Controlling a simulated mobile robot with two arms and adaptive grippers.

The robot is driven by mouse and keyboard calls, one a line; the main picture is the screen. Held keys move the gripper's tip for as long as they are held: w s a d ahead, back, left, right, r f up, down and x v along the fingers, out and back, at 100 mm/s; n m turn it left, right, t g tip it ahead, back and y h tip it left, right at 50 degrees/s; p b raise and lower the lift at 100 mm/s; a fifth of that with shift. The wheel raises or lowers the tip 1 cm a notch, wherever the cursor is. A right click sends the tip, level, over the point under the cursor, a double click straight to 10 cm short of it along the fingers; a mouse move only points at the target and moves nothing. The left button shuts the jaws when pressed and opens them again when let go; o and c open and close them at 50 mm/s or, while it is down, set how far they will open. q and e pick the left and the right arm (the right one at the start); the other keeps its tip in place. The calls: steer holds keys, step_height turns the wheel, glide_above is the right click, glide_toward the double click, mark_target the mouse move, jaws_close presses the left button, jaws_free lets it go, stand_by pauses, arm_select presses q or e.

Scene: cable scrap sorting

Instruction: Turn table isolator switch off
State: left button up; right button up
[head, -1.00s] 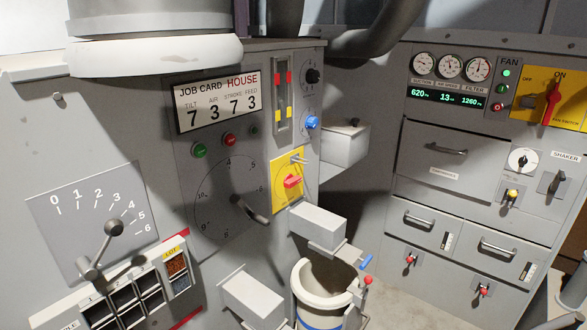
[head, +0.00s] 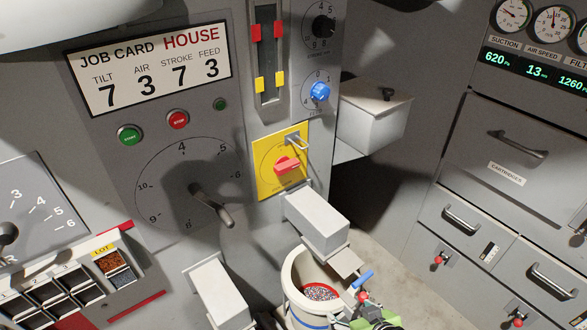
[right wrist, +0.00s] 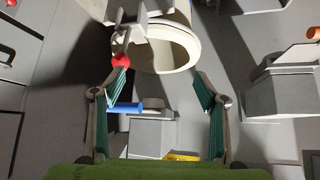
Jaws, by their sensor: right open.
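The isolator switch is a red rotary handle (head: 287,166) on a yellow plate (head: 265,188), on the grey panel right of the large dial. The handle lies nearly level, with a metal loop (head: 297,142) above it. Lettering on the plate is too small to read. My right gripper shows at the bottom of the head view (head: 372,318), below the switch and beside the white bucket. In the right wrist view, its fingers (right wrist: 160,84) are spread and empty. A sliver of yellow plate (right wrist: 182,156) shows there beyond the grey box. My left gripper is out of view.
A grey box spout (head: 318,220) juts out just below the switch, above the white bucket (head: 292,290). A blue lever (head: 362,280) and a red knob (head: 363,296) stand by my right gripper. A grey box (head: 372,118) sticks out to the switch's right.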

steer(key=w+a+r+n+t+y, duration=0.1)
steer(key=w+a+r, duration=0.1)
steer(key=r, duration=0.5)
steer(key=w+a+r+t+y, duration=0.1)
steer(key=w+a+r+t, duration=0.15)
steer(key=r, duration=0.35)
steer(key=n+t+y, duration=0.3)
steer(key=y, duration=0.3)
glide_toward(290, 169)
steer(key=b+x, duration=0.6)
steer(key=x, duration=0.2)
steer(key=shift+f+b, duration=0.15)
steer(key=shift+b, duration=0.2)
steer(key=shift+w+a, duration=0.25)
steer(key=shift+w, duration=0.05)
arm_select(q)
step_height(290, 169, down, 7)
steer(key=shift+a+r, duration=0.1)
arm_select(e)
steer(key=c, duration=1.1)
